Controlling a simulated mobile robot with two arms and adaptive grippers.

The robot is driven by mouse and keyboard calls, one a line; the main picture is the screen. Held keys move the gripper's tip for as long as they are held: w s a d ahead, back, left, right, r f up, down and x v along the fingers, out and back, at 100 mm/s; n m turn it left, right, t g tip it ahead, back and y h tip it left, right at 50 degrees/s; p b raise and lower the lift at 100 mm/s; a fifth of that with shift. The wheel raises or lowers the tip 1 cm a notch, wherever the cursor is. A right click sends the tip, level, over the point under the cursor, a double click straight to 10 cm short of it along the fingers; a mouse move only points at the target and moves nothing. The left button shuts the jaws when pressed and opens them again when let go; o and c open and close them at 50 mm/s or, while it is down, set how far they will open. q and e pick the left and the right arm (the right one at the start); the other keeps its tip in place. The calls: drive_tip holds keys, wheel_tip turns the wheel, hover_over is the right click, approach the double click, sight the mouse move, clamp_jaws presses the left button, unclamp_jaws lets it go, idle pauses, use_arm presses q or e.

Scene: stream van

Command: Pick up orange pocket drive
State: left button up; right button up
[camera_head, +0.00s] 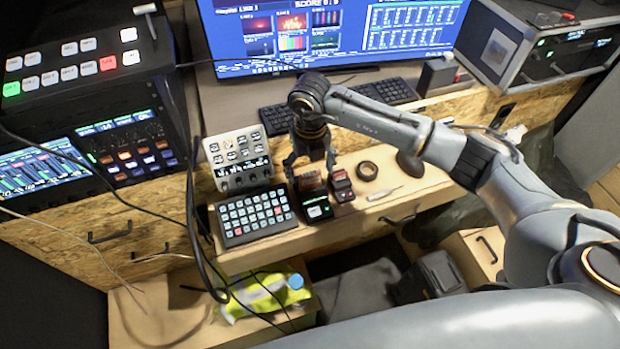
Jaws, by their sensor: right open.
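An orange-red piece (311,183), which looks like the orange pocket drive, is at the back of a small black device (318,208) with a green-lit front on the wooden desk shelf. It is small, and I cannot make out its details. My right gripper (311,174) points down over it from above. Its fingers are open, one on each side of the orange-red piece. I cannot tell whether they touch it. Just to the right is another small black and red box (341,187). My left gripper is not in view.
A button pad (254,216) and a grey control panel (238,160) stand left of the gripper. A tape roll (367,171), a thin white tool (384,193) and a dark mouse (410,165) lie to the right. Keyboard (388,91) and monitor (335,30) are behind. Cables hang at left.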

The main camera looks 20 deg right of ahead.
drive_tip(key=shift+f, duration=1.05)
drive_tip(key=c, duration=1.3)
